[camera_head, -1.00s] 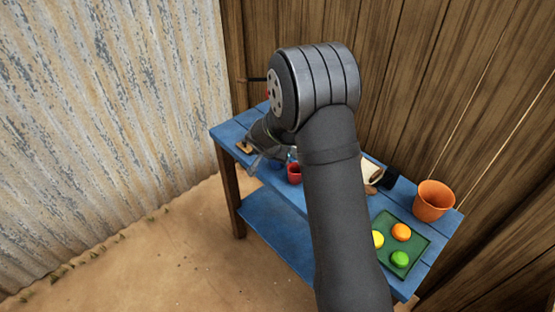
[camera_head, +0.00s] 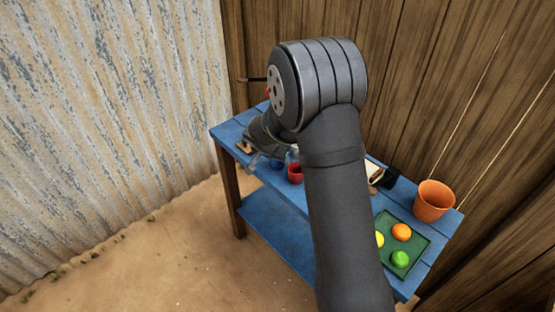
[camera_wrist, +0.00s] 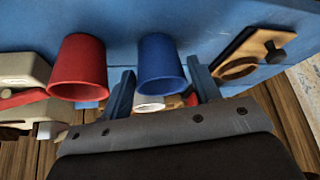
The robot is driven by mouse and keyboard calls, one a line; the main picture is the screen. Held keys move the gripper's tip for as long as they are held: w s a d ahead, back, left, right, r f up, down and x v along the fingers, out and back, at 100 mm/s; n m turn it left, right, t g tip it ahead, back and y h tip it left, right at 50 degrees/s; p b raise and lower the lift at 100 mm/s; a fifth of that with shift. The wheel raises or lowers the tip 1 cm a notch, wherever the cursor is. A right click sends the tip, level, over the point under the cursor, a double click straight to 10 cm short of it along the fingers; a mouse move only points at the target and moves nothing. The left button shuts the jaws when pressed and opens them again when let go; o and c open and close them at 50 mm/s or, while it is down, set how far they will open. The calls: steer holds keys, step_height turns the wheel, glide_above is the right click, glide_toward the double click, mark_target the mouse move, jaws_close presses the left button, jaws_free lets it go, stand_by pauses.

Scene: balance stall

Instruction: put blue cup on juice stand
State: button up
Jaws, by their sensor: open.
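The blue cup (camera_wrist: 160,62) is in the middle of the wrist view, between the two fingertips of my gripper (camera_wrist: 161,70). The gripper is open, with one finger on each side of the cup; I cannot tell whether either finger touches it. In the head view the blue cup (camera_head: 277,165) shows only partly, below my wrist. A flat wooden stand with a round hole (camera_wrist: 228,72), likely the juice stand, lies to the right in the wrist view. In the head view it is at the table's left end (camera_head: 243,147).
A red cup (camera_wrist: 78,68) stands close beside the blue cup. The blue table (camera_head: 228,131) also holds a green tray (camera_head: 418,266) with coloured round pieces and an orange pot (camera_head: 434,201) at the right end. A wooden wall (camera_head: 420,80) rises behind.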

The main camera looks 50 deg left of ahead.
steer(key=v, duration=0.9)
steer(key=shift+s+r, duration=0.15)
steer(key=shift+r, duration=0.15)
steer(key=x, duration=1.2)
steer(key=shift+d+f, duration=0.1)
steer(key=shift+f, duration=0.25)
step_height(320, 180, up, 3)
steer(key=shift+f, duration=0.1)
steer(key=shift+r, duration=0.5)
steer(key=shift+f, duration=0.1)
